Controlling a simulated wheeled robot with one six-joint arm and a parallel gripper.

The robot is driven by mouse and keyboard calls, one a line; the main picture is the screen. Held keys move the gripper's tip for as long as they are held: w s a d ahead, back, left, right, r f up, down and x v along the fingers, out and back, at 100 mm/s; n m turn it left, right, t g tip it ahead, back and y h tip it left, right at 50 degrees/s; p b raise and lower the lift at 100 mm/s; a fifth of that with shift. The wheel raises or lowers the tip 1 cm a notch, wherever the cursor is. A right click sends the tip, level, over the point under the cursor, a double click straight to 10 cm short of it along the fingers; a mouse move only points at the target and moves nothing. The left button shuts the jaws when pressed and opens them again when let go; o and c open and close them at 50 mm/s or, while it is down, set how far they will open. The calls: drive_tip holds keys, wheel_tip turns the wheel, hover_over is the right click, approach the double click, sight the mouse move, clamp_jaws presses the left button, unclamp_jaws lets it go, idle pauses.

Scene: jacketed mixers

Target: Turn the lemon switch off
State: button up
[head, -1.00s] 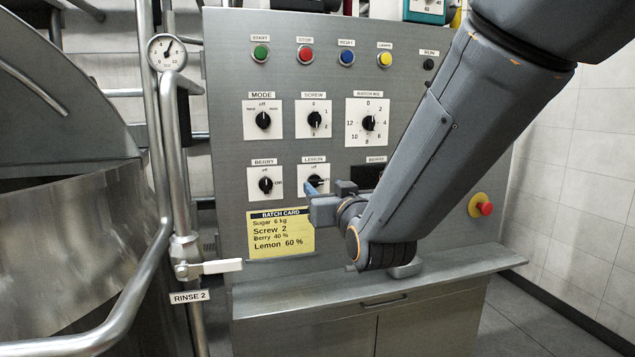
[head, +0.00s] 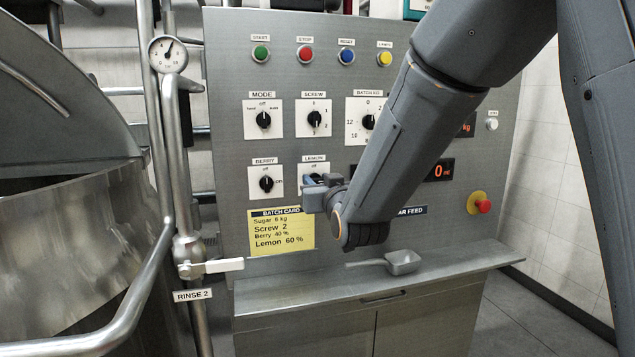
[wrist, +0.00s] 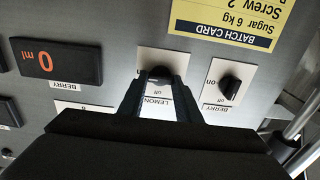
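The lemon switch is a black knob on a white plate labelled LEMON (head: 313,168). In the head view my gripper (head: 321,183) is in front of it and hides most of the knob. The wrist view is upside down and shows the lemon knob (wrist: 160,73) between the tips of my gripper (wrist: 160,82). The two fingers stand apart, one on each side of the knob; I see no clear contact. Which way the knob points is hard to tell.
Above are the mode (head: 263,120), screw (head: 314,119) and batch kg knobs. The yellow batch card (head: 281,232) is below. A metal scoop (head: 403,262) lies on the ledge.

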drive_tip(key=c, duration=0.5)
drive_tip(key=shift+n, duration=0.4)
drive_tip(key=n+b, duration=0.1)
drive_tip(key=n, duration=0.1)
drive_tip(key=shift+n+b, duration=0.3)
drive_tip(key=shift+n, duration=0.1)
drive_tip(key=n+b, duration=0.1)
drive_tip(key=n, duration=0.3)
drive_tip(key=shift+a+f+n, duration=0.1)
drive_tip(key=shift+a+n, duration=0.05)
drive_tip(key=shift+n, duration=0.15)
drive_tip(key=shift+s+f+n+b, duration=0.1)
drive_tip(key=shift+n+b, duration=0.3)
drive_tip(key=shift+n, duration=2.05)
drive_tip(key=shift+f+n+b, duration=0.1)
drive_tip(key=shift+n+b, duration=0.3)
drive_tip(key=shift+n, duration=2.05)
